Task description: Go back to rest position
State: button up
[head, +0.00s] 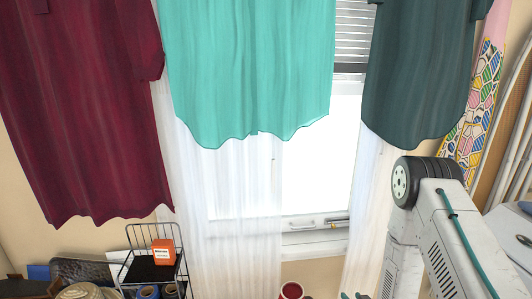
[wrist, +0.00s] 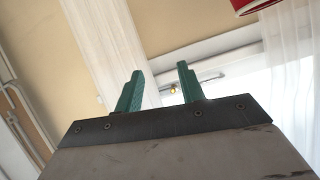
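My gripper (wrist: 161,72) shows in the wrist view with its two green fingers apart and nothing between them. Behind the fingers are a wall, a white curtain and the bright window. In the head view, my arm stands at the right, and the green tips of my gripper (head: 355,296) just show at the bottom edge. The rest of the gripper is cut off there. No totes can be seen in either view.
A red round container (head: 291,291) is at the bottom edge. A black wire rack (head: 150,270) with an orange box (head: 163,252) stands at lower left. A maroon shirt (head: 85,110), a turquoise shirt (head: 248,70) and a dark green shirt (head: 415,75) hang before the window (head: 310,170).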

jog(key=s+a+r+g, duration=0.1)
jog(key=s+r+g, duration=0.3)
jog(key=s+r, duration=0.7)
jog(key=s+r+g+h, duration=0.1)
jog(key=s+r+g, duration=0.3)
jog(key=s+r, duration=0.8)
jog(key=s+a+r+g, duration=0.1)
jog(key=s+r+g, duration=0.2)
jog(key=s+r, duration=0.8)
jog(key=shift+s+a+r+g+h, duration=0.3)
jog(key=shift+s+a+r+g, duration=0.1)
jog(key=shift+r, duration=5.5)
